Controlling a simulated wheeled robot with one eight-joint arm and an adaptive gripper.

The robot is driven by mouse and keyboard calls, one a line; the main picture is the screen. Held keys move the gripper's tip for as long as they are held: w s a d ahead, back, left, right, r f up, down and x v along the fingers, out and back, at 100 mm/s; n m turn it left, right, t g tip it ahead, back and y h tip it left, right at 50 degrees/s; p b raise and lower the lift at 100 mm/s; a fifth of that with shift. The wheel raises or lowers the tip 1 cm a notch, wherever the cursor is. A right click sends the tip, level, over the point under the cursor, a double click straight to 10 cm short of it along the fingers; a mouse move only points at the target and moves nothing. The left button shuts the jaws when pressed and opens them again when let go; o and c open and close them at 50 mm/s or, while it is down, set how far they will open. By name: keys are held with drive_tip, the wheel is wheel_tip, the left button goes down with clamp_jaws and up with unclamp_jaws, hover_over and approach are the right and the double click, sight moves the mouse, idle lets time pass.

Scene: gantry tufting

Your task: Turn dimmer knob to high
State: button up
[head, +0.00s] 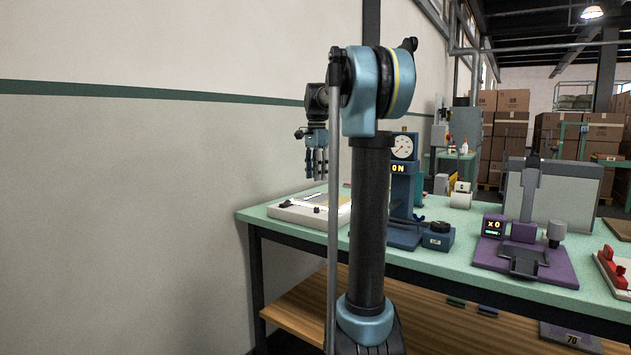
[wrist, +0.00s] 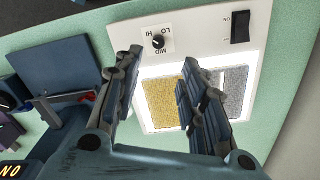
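The dimmer knob (wrist: 158,41) is a small black dial on a white panel with LO, MID and HI marks, in the wrist view. Which mark it points to is too small to tell. It belongs to a white light box (wrist: 205,38), which also shows in the head view at the table's left end (head: 290,212). My gripper (head: 316,172) hangs above the light box, fingers down. In the wrist view its two fingers (wrist: 160,60) are spread apart with nothing between them; the knob shows beyond the gap near their tips.
A black rocker switch (wrist: 240,27) sits on the same panel. The box's lit face holds a yellow swatch (wrist: 164,100) and a grey one (wrist: 235,90). A blue gauge stand (head: 402,180) and a purple device (head: 525,262) stand to the right on the green table (head: 460,264).

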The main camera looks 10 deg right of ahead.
idle(0.3)
wheel_tip(320, 180, up, 6)
drive_tip(key=n, duration=2.1)
hover_over(317, 207)
wheel_tip(317, 207, down, 18)
drive_tip(key=shift+w+r, duration=0.15)
clamp_jaws()
